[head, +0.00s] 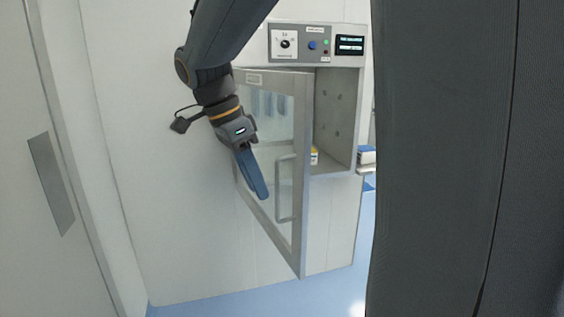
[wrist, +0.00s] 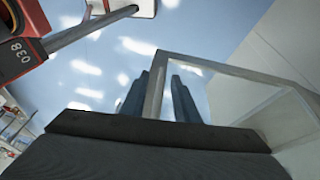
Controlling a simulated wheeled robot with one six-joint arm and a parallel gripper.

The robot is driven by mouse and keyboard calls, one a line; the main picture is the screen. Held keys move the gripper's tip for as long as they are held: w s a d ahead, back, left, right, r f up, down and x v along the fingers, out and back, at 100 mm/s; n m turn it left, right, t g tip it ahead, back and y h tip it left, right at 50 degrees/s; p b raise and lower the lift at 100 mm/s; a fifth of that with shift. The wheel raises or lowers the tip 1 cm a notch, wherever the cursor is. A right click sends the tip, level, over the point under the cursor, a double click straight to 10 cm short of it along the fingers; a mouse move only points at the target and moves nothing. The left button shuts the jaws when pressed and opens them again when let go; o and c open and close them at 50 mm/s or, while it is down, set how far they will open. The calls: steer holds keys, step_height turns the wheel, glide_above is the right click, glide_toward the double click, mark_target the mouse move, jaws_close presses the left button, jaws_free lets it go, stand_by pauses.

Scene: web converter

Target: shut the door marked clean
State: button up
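The door (head: 302,180) of a steel wall chamber stands open toward me. It has a metal frame, a glass pane and a bar handle (head: 281,190) near its free edge. A small label (head: 255,79) is on its top rail, too small to read. My gripper (head: 256,185) hangs in front of the glass, left of the handle, fingers pointing down. In the wrist view, the two blue-grey fingers (wrist: 158,98) are apart. A metal frame (wrist: 215,68) shows between and beyond them; I cannot tell if they touch it. No grip on the handle is visible.
The chamber (head: 338,115) is open at right, with a small yellow-and-white container (head: 314,155) inside. A control panel (head: 315,43) is above. A white wall is at left and blue floor (head: 215,300) below.

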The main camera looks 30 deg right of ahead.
mark_target(277, 189)
step_height(277, 189, up, 4)
steer(key=d+m+p, duration=0.2)
steer(key=d+m, duration=0.1)
steer(key=p+x, duration=0.2)
steer(key=x, duration=0.5)
steer(key=shift+f, duration=0.15)
steer(key=shift+a, duration=0.1)
steer(key=shift+c, duration=0.3)
jaws_close()
